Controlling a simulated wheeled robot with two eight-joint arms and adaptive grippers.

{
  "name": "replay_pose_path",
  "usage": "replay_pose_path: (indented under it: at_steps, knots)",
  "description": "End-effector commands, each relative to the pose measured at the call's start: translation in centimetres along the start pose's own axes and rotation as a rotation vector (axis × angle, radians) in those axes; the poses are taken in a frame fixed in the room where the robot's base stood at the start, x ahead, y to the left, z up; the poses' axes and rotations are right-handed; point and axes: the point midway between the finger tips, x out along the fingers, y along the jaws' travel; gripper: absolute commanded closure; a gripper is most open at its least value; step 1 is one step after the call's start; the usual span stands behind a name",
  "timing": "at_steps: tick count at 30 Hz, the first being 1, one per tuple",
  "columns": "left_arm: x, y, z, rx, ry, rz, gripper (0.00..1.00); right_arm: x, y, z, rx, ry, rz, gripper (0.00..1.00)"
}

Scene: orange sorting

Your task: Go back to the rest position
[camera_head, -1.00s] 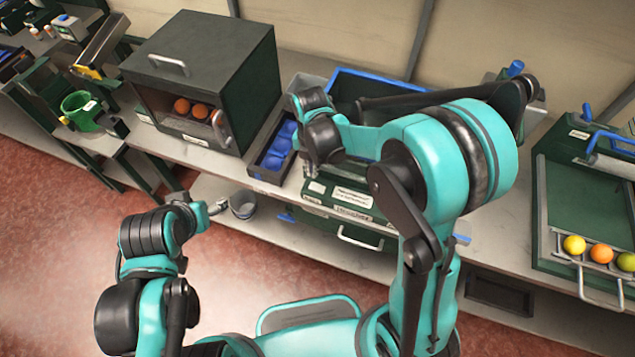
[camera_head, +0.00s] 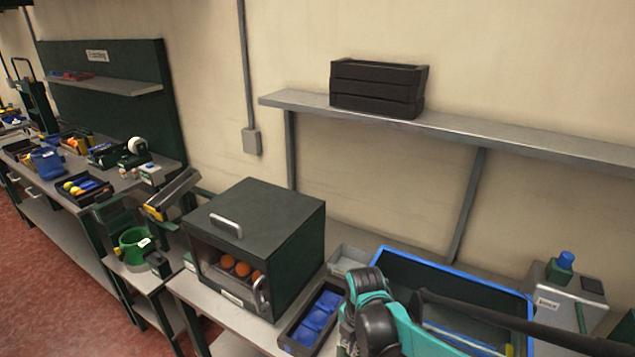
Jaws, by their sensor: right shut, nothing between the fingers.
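My right arm reaches in at the bottom, right of centre, with its teal and black wrist in front of the blue-rimmed bin. My right gripper (camera_head: 346,334) is shut and empty; it shows only in small part at the lower edge, and its fingertips are mostly hidden. It is close beside the dark tray with blue cups (camera_head: 290,333), with no clear contact. My left gripper is out of the picture. Oranges (camera_head: 243,269) sit inside the dark box with a clear front (camera_head: 270,212) on the bench.
The blue-rimmed bin (camera_head: 455,270) stands behind my right arm. A wall shelf (camera_head: 480,130) holds stacked black crates (camera_head: 376,88). A green container (camera_head: 133,246) is on a stand at left, before a cluttered workbench. A box with a blue-topped knob (camera_head: 565,290) is at right.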

Motion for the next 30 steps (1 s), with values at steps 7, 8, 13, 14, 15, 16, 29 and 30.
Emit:
replay_pose_path:
  at_steps: [7,8,13,14,15,16,29,30]
  knots:
    - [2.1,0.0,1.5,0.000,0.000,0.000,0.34,-3.8,-5.5,-0.2,0.802,-0.047,0.195,1.00]
    - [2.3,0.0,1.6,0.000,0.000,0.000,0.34,-4.1,-6.2,-0.3,0.903,-0.044,0.223,1.00]
    - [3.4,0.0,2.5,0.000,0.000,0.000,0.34,-5.1,-10.0,-1.0,1.466,0.020,0.394,1.00]
    - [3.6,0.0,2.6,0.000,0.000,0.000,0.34,-5.1,-10.6,-1.1,1.560,0.039,0.424,1.00]
    - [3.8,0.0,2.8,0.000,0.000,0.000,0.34,-5.1,-11.4,-1.3,1.676,0.067,0.461,1.00]
    - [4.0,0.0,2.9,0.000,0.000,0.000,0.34,-5.0,-11.9,-1.5,1.756,0.089,0.487,1.00]
    - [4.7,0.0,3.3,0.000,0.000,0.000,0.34,-4.7,-14.5,-2.1,2.229,0.270,0.638,1.00]
    - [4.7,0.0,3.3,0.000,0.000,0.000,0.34,-4.7,-14.5,-2.1,2.228,0.270,0.638,1.00]
